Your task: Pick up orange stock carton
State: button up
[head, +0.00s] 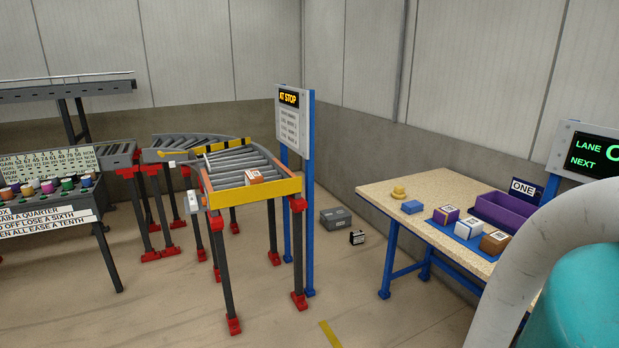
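An orange carton (254,177) with a white printed label on top sits at the near end of the roller conveyor (226,158), just behind the yellow stop bar (256,193). A brown-orange carton (495,243), also labelled, stands on the table at the right, beside a white one (468,229) and a purple one (446,215). My gripper is not in view. Only part of my arm shows at the lower right, well apart from the conveyor carton, and it hides part of the table.
The conveyor stands on dark legs with red feet. A blue-posted sign (293,122) reading "AT STOP" stands right beside its end. The wooden-topped table (385,190) holds a purple tray (507,210). A grey box (336,218) lies on the floor behind. Floor between conveyor and table is mostly clear.

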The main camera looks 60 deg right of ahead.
aim_at(253, 177)
jog(key=z, duration=1.3)
